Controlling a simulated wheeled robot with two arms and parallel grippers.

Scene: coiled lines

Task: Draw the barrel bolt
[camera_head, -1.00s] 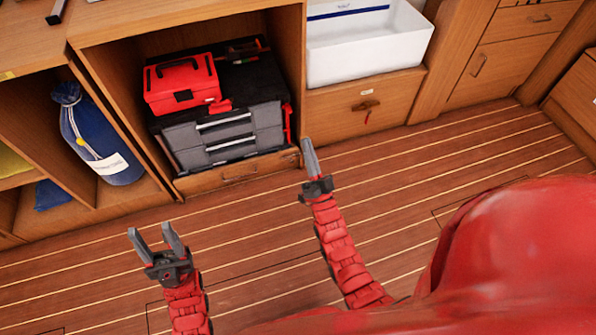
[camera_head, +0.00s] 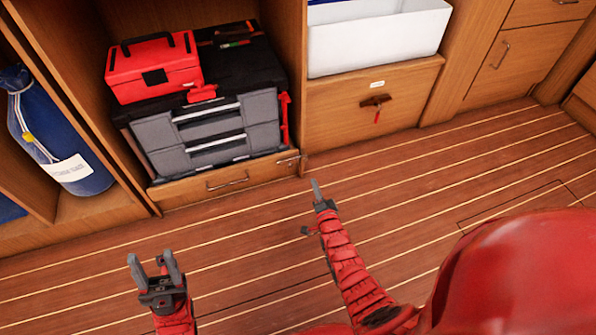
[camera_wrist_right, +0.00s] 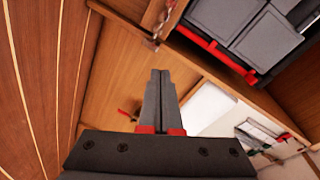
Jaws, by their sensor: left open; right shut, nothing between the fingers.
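The barrel bolt looks like a small metal fitting (camera_head: 289,160) at the right end of the low drawer front (camera_head: 228,181), beside the cabinet post. It is too small to tell its position. What seems to be the same metal fitting shows near the top of the right wrist view (camera_wrist_right: 151,42). My right gripper (camera_head: 316,185) is shut and empty. In the head view it appears just below and right of the fitting, apart from it. In the right wrist view its closed fingers (camera_wrist_right: 159,78) point toward the cabinet. My left gripper (camera_head: 152,262) is open and empty, over the floor at lower left.
A grey-and-black toolbox (camera_head: 210,133) with a red case (camera_head: 153,70) on it fills the compartment above the drawer. Right of it is a wooden front (camera_head: 340,112) with a dark latch and red tag (camera_head: 376,102), under a white bin (camera_head: 378,40). The plank floor (camera_head: 430,175) is clear.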

